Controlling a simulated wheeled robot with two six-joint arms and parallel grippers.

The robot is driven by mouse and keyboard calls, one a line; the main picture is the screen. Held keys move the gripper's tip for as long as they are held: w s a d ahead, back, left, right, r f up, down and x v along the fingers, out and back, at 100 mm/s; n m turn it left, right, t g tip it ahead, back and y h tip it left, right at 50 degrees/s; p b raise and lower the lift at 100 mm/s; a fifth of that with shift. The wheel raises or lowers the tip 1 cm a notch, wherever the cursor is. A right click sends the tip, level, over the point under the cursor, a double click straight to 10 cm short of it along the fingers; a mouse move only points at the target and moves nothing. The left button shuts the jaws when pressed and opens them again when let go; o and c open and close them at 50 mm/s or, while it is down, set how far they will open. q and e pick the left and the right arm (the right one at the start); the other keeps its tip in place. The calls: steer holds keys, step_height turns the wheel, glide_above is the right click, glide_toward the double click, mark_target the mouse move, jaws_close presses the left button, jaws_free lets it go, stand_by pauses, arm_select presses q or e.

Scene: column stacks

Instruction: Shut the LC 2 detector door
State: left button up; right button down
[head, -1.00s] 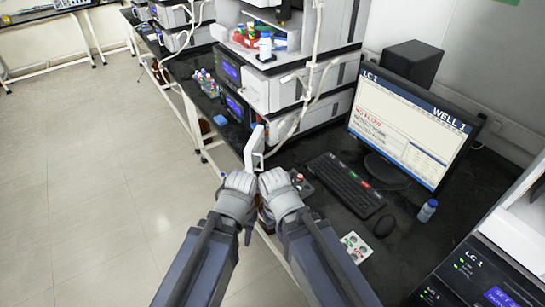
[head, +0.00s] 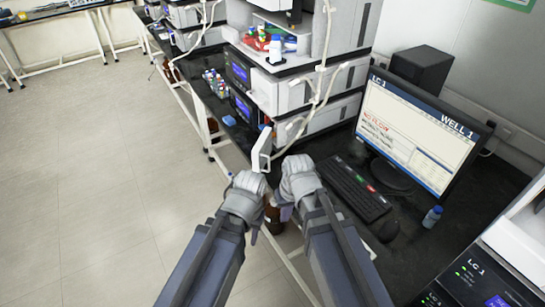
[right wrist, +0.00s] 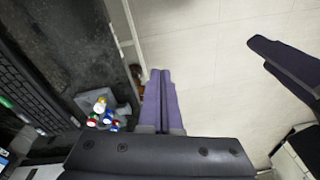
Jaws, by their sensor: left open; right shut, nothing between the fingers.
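A white door panel (head: 262,150) stands open from the lower front of the middle instrument stack (head: 318,115) in the head view. No LC 2 label is readable on it. My left gripper (head: 246,184) is just below and left of the panel, its fingertips hidden by the hand. My right gripper (head: 292,164) is just right of the panel; in the head view I cannot tell whether it touches. In the right wrist view its purple fingers (right wrist: 160,95) are shut together with nothing between. A purple finger of my left gripper (right wrist: 282,58) shows at the right there.
A monitor (head: 420,135) marked LC 1, a keyboard (head: 350,188) and a mouse (head: 385,229) are on the black bench to the right. Small coloured-cap vials (right wrist: 103,112) stand near my right gripper. A brown bottle (head: 272,215) is below. Floor at left is clear.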

steer(key=w+d+r+m+t+y+p, duration=0.1)
steer(key=w+d+r+m+t+y, duration=0.2)
steer(key=w, duration=0.6)
steer(key=w+d+r+t+y+p, duration=0.15)
steer(key=w+d+r, duration=0.25)
steer(key=w, duration=0.5)
steer(key=shift+h, duration=0.35)
steer(key=b+x, duration=0.8)
steer(key=x, duration=0.2)
steer(key=shift+a+f+b, duration=0.15)
steer(key=shift+a+b, duration=0.1)
steer(key=shift+b, duration=0.15)
steer(key=shift+w+a+r, duration=0.1)
steer(key=shift+a+r, duration=0.05)
steer(key=shift+a, duration=0.9)
steer(key=shift+w+a+r, duration=0.1)
steer(key=shift+a, duration=0.9)
